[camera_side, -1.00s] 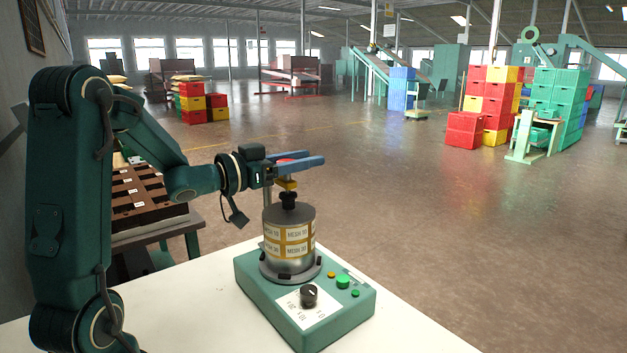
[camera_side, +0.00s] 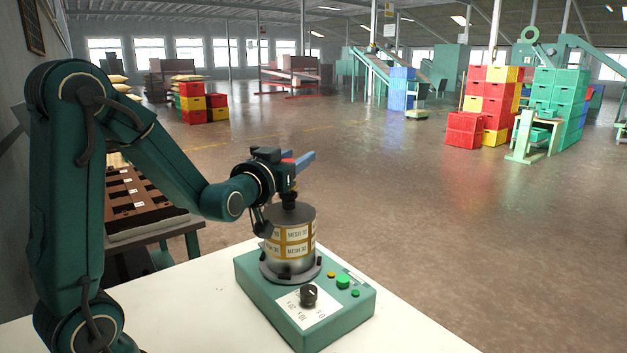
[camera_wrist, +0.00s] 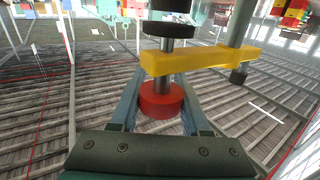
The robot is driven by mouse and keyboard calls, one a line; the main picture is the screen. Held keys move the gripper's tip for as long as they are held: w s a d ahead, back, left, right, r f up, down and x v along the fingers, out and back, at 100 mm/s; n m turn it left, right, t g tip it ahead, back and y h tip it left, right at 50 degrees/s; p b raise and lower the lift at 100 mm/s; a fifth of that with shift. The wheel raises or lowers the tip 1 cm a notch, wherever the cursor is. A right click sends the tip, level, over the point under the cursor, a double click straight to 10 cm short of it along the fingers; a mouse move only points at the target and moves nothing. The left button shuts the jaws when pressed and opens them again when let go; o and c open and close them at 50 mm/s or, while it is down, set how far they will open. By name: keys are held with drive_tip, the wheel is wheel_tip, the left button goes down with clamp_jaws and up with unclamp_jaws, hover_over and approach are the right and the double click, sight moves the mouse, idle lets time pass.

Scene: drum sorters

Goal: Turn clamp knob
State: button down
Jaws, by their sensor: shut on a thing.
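The red clamp knob (camera_wrist: 161,100) sits between the blue fingers of my gripper (camera_wrist: 160,108) in the wrist view. The gripper is shut on it. A yellow clamp bar (camera_wrist: 200,61) lies beyond the knob, with a metal rod through it and a black piece (camera_wrist: 169,28) farther along. In the side view my gripper (camera_side: 300,163) is above the sieve stack (camera_side: 289,235) with its "MESH" labels. A black knob-shaped part (camera_side: 289,201) tops the stack. The stack stands upright on the green shaker base (camera_side: 345,312). The clamp knob is mostly hidden there.
The base carries a black dial (camera_side: 308,293) and green buttons (camera_side: 343,282) on a white table (camera_side: 415,328). A side post (camera_wrist: 241,30) passes the bar's right end. A brown compartment rack (camera_side: 135,200) stands behind my arm. Space right of the stack is clear.

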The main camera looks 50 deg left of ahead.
drive_tip(key=shift+a+n+g+y, duration=0.1)
drive_tip(key=shift+n+g+y, duration=0.2)
drive_tip(key=shift+n+y, duration=0.15)
drive_tip(key=shift+c, duration=1.9)
unclamp_jaws()
drive_tip(key=shift+m+h, duration=0.35)
